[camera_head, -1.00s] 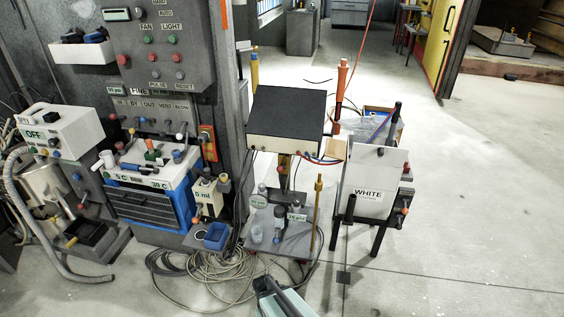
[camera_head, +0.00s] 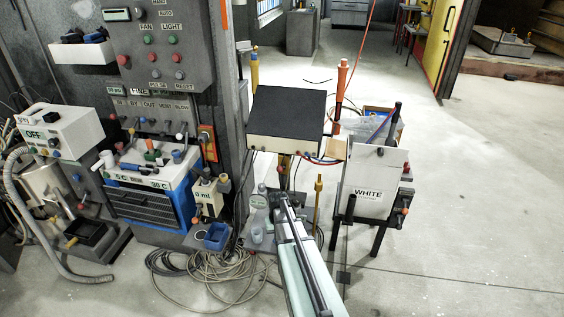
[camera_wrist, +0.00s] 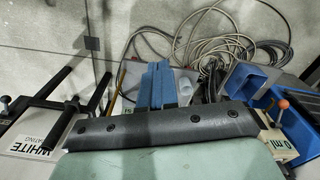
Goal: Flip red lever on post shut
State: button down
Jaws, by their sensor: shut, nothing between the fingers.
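My gripper (camera_wrist: 155,84) shows in the wrist view as blue fingers held together, with nothing between them. In the head view my arm reaches up from the bottom edge, its far end low over the small bench stand, hiding part of it. Several red or orange parts show, and I cannot tell for sure which is the lever on the post. An upright orange handle (camera_head: 342,76) stands behind the black-topped box. An orange-knobbed lever (camera_wrist: 283,104) sits beside the 0 ml box (camera_wrist: 280,146) in the wrist view, apart from my fingers; its position is unclear.
The black-topped box (camera_head: 287,113) overhangs the bench stand. The WHITE panel (camera_head: 372,180) on black legs stands to the right. A blue bin (camera_head: 216,236) and coiled cables (camera_head: 205,275) lie to the left. Open floor (camera_head: 470,230) lies at the far right.

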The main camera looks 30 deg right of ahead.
jog(key=w+d+r+m+t+h, duration=0.1)
jog(key=w+d+r+m+t, duration=0.15)
jog(key=w+d+r, duration=1.45)
notch_tip(320, 180, up, 4)
jog(key=m, duration=0.2)
send_over(281, 169)
jog(key=s, duration=0.2)
jog(key=shift+d+f+m+t, duration=0.1)
jog(key=shift+m+t, duration=0.25)
jog(key=shift+m, duration=0.2)
jog(key=shift+f, duration=0.1)
jog(key=x, duration=1)
jog(key=shift+s, duration=0.1)
